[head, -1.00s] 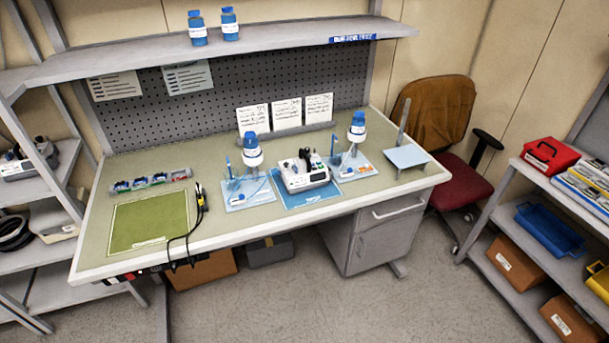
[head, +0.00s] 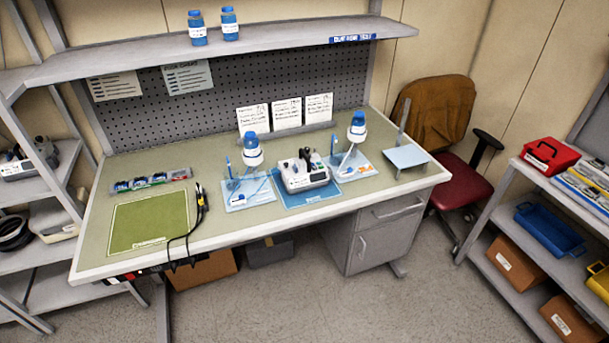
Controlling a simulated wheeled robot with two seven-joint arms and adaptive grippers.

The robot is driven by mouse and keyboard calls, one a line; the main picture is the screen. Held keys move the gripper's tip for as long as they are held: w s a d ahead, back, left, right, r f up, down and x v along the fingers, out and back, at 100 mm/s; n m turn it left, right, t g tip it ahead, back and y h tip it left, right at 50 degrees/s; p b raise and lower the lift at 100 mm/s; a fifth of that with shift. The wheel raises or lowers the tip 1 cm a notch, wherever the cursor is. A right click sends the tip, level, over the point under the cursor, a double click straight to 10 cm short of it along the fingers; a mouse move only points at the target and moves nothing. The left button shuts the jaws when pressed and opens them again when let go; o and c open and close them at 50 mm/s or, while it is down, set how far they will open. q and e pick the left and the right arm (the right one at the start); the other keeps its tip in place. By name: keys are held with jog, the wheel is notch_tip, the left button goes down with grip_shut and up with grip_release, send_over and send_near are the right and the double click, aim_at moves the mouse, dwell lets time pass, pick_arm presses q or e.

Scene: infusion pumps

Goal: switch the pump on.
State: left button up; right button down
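The pump (head: 304,176) is a white and grey box with dark parts on top. It sits on a blue mat (head: 300,198) on the workbench, right of the bench's middle. Its switch and any indicator light are too small to make out. A blue-capped bottle (head: 251,150) stands on a stand to its left, over a light blue tray (head: 240,200). Another blue-capped bottle (head: 357,130) stands to its right, over a second light tray (head: 360,168). Neither of my grippers is in view.
A green mat (head: 150,221) and a black cable (head: 197,215) lie on the bench's left side. A grey strip of blue items (head: 150,182) lies behind the mat. A chair (head: 440,150) stands right of the bench. Shelves flank both sides; the floor in front (head: 300,300) is clear.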

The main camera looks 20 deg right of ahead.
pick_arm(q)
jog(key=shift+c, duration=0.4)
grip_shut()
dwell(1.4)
